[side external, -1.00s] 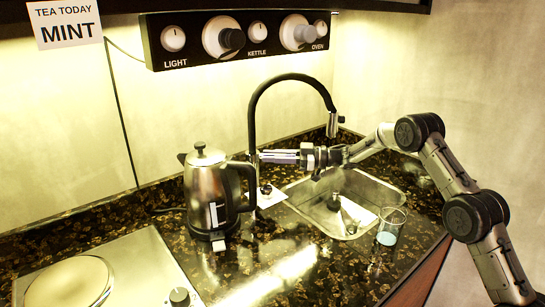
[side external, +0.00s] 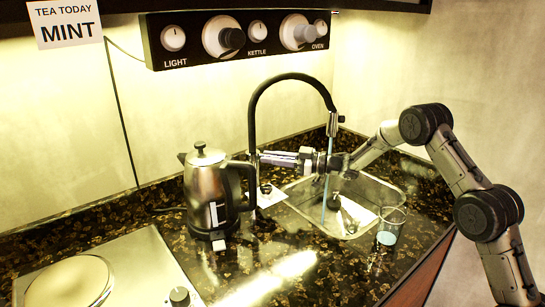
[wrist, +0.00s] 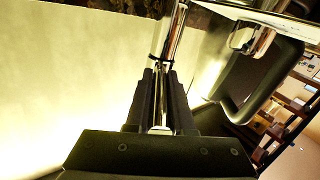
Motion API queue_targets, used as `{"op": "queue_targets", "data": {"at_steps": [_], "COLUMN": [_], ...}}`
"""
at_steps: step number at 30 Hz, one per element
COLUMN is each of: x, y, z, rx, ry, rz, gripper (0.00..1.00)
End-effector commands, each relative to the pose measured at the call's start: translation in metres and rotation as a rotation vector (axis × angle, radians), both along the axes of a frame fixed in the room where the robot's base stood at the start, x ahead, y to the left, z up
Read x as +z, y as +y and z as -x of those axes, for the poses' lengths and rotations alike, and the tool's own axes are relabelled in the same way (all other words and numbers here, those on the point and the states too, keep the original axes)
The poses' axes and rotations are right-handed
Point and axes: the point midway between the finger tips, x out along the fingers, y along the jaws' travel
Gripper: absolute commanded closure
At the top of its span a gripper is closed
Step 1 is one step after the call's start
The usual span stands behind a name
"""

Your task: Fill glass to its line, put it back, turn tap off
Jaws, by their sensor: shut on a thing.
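The black tap (side external: 252,115) arches over the sink, and a thin blue water stream (side external: 326,165) falls from its spout into the basin. My gripper (side external: 268,158) reaches left across the back of the sink to the tap's base. In the wrist view its dark fingers (wrist: 160,85) are shut on a shiny metal piece, which appears to be the tap lever (wrist: 160,128); the fingers hide part of it. The glass (side external: 392,222) stands upright on the counter at the sink's right front corner, away from the stream. It holds pale blue liquid low down; its line is too small to make out.
The kettle (side external: 204,190) stands left of the tap; its dark handle (wrist: 262,82) is close on the right in the wrist view. The sink (side external: 300,203) has a dark object and a light sheet in it. A hob (side external: 130,270) is at front left.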

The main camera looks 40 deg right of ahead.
Motion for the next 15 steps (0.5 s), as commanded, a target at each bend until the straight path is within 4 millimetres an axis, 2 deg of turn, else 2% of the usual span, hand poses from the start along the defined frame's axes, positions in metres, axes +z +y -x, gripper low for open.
{"op": "queue_targets", "data": {"at_steps": [6, 15], "x": [0.0015, 0.0012], "y": [0.0039, 0.0035], "z": [0.0024, 0.0023], "rx": [-0.066, -0.069], "ry": [-0.001, -0.001], "rz": [0.003, 0.003], "gripper": [1.00, 1.00]}}
